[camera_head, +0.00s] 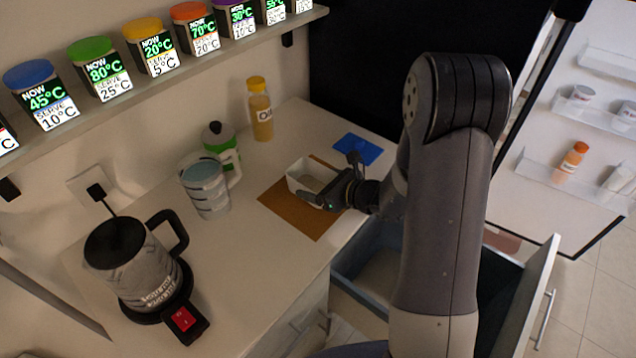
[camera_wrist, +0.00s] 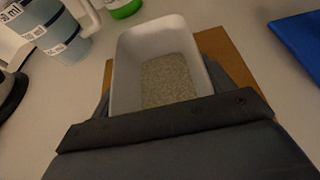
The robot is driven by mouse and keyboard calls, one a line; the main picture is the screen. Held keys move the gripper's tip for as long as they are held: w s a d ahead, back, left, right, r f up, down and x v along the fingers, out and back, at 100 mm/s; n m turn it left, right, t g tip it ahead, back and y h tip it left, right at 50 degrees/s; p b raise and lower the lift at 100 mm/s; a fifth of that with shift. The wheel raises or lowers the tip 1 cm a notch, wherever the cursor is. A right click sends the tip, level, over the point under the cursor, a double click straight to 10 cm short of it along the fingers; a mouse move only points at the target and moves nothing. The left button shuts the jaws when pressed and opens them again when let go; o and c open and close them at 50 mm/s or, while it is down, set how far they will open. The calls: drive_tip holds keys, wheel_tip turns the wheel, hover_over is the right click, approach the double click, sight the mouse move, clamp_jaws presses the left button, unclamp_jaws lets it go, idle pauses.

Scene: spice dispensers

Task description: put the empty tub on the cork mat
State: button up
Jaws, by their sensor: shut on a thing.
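A white rectangular tub (camera_head: 298,183) is at the brown cork mat (camera_head: 288,214) on the counter. Its far end lies over the mat's back part; I cannot tell whether its base touches the mat. My gripper (camera_head: 335,190) is shut on the tub's near end, reaching in from the right. In the wrist view the tub (camera_wrist: 127,75) looks upright, with a grainy grey-beige layer inside at the bottom. The mat (camera_wrist: 228,52) shows on both sides of it there. My gripper (camera_wrist: 165,118) hides the tub's near end.
A kettle (camera_head: 138,265) is at front left. A blue mat (camera_head: 358,148) lies behind right. An open drawer (camera_head: 375,275) is below the counter edge.

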drive_tip(key=shift+f, duration=0.2)
drive_tip(key=o, duration=1.2)
drive_tip(key=shift+c, duration=0.2)
drive_tip(key=shift+r, duration=0.15)
drive_tip(key=shift+r, duration=0.15)
drive_tip(key=v, duration=1.2)
drive_tip(key=shift+b, duration=0.3)
